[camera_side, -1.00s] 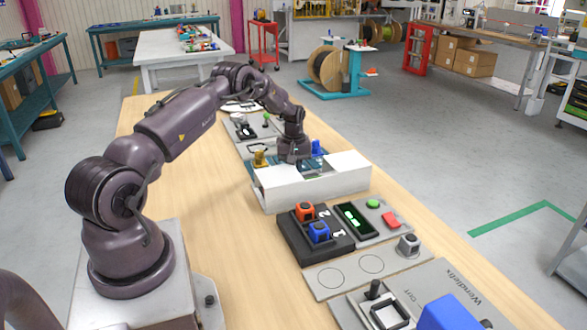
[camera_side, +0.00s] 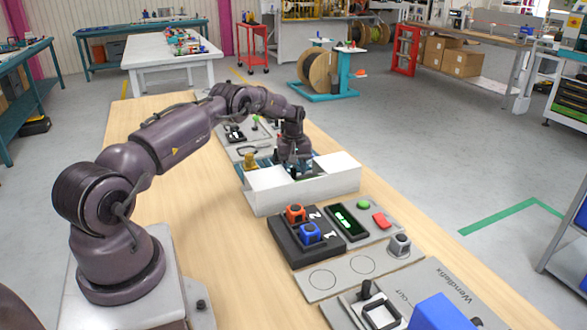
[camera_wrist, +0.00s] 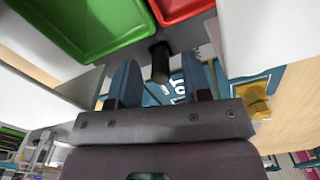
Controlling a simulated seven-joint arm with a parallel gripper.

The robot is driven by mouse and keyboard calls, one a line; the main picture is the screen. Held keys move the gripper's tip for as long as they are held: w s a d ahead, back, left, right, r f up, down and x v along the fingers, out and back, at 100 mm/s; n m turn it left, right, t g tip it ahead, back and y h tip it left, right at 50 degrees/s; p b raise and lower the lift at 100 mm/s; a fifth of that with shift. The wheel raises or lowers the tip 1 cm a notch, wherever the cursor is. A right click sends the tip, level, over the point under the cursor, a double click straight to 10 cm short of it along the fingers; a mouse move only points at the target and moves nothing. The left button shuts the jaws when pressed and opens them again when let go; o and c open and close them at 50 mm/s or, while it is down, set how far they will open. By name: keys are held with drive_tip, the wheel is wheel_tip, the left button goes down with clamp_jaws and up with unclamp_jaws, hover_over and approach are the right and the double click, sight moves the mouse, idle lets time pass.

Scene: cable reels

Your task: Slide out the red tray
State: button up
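In the wrist view the red tray (camera_wrist: 182,8) shows at the top, with a green tray (camera_wrist: 85,25) to its left. Only part of each is in sight. A dark round post or knob (camera_wrist: 160,62) is near the trays' lower edges, between my fingers in the picture. My gripper (camera_wrist: 160,80) is open, with a clear gap on both sides of the knob. I cannot tell whether the knob belongs to the red tray. In the side view my gripper (camera_side: 294,168) points down behind the white housing (camera_side: 305,192); the trays are not visible there.
White walls flank my gripper in the wrist view. A yellow object (camera_side: 250,160) stands left of the gripper in the side view. In front of the housing are a black block with orange and blue parts (camera_side: 306,240) and a button panel (camera_side: 365,215). Bare wood lies at left.

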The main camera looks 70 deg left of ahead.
drive_tip(key=shift+r, duration=0.1)
wheel_tip(320, 180, up, 13)
idle(0.5)
